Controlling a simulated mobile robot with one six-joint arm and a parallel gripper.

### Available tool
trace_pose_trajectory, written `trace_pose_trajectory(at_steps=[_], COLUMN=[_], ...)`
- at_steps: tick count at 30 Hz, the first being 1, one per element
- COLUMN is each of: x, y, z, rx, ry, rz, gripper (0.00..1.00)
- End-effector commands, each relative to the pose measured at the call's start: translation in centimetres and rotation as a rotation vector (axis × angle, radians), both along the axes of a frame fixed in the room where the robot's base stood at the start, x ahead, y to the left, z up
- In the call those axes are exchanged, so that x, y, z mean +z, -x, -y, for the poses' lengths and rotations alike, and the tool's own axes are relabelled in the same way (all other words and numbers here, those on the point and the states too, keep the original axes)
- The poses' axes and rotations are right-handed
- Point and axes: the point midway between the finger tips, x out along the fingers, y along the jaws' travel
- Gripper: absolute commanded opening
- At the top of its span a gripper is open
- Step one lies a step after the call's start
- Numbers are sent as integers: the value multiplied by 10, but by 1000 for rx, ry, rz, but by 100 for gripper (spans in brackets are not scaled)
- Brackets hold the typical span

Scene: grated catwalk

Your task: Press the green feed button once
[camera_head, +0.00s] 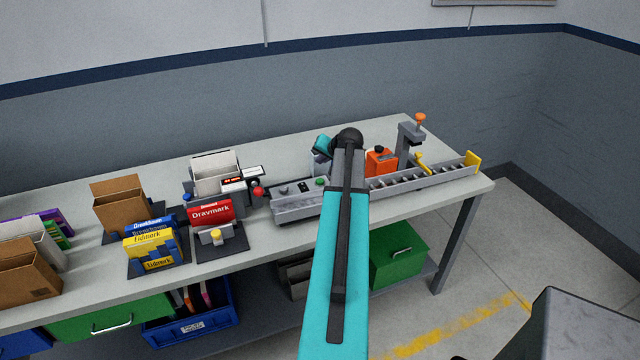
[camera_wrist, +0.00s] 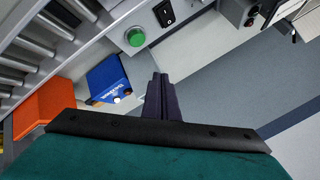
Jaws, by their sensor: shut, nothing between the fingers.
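The green feed button (camera_wrist: 135,37) is a round green cap on the grey machine housing in the wrist view, above and slightly left of my fingertips. It also shows in the head view (camera_head: 320,182), just left of my arm. My gripper (camera_wrist: 160,77) is shut and empty, its dark fingers held together. A visible gap in the picture lies between fingertips and button; I cannot tell the distance in depth. In the head view my arm hides the fingers.
A black rocker switch (camera_wrist: 165,13) sits beside the button. A blue box (camera_wrist: 109,79) and an orange block (camera_wrist: 44,107) are left of my fingers. The roller conveyor (camera_head: 425,176) runs right. A red-topped knob (camera_head: 257,191) and red Dravmark box (camera_head: 210,213) stand left.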

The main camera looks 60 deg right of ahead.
Motion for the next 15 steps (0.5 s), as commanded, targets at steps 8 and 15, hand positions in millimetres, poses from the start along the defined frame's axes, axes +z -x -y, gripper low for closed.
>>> trace_pose_trajectory(at_steps=[8,15], x=[-31,-51], y=[1,1], z=[0,0], rx=[-1,-2], ry=[-2,0], rz=[0,0], gripper=[0,0])
